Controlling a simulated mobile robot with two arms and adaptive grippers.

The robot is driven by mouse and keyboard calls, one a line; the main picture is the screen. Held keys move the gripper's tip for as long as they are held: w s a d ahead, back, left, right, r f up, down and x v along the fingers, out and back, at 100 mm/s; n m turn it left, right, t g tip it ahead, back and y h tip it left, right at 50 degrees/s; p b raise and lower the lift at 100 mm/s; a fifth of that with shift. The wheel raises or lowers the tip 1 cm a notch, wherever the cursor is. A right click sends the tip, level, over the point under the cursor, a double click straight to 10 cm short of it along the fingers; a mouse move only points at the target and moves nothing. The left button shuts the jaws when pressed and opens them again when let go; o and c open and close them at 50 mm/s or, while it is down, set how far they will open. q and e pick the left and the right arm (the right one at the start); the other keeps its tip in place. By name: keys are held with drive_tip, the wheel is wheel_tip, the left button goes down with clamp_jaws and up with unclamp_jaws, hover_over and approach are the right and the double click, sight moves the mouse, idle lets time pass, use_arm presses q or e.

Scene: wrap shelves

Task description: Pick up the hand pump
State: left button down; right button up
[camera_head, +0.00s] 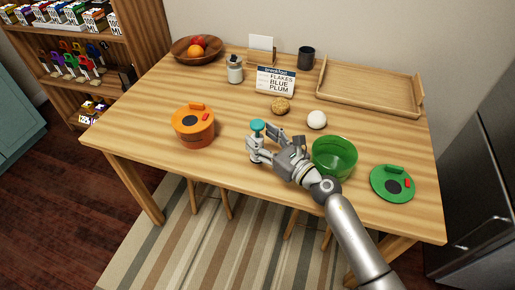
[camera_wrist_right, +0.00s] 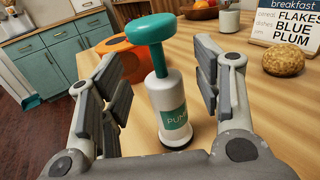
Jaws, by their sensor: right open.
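The hand pump (camera_wrist_right: 168,95) has a white body with a teal label and a teal knob handle on top. It stands upright on the wooden table (camera_head: 150,115) near the front edge; its teal knob shows in the head view (camera_head: 257,126). My right gripper (camera_head: 264,145) is open around the pump. In the right wrist view (camera_wrist_right: 165,85) its two fingers stand on either side of the pump, with visible gaps. My left gripper is not in view.
An orange lidded pot (camera_head: 194,130) stands left of the pump. A green bowl (camera_head: 334,158) and a green lid (camera_head: 391,184) are at the right. A brown round item (camera_head: 281,106), a white ball (camera_head: 317,120) and a breakfast sign (camera_head: 275,81) stand behind. A wooden tray (camera_head: 366,95) is at the back.

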drive_tip(key=x, duration=0.2)
drive_tip(key=shift+w+a+f, duration=0.1)
drive_tip(key=shift+w+a, duration=0.1)
drive_tip(key=shift+w, duration=0.05)
clamp_jaws()
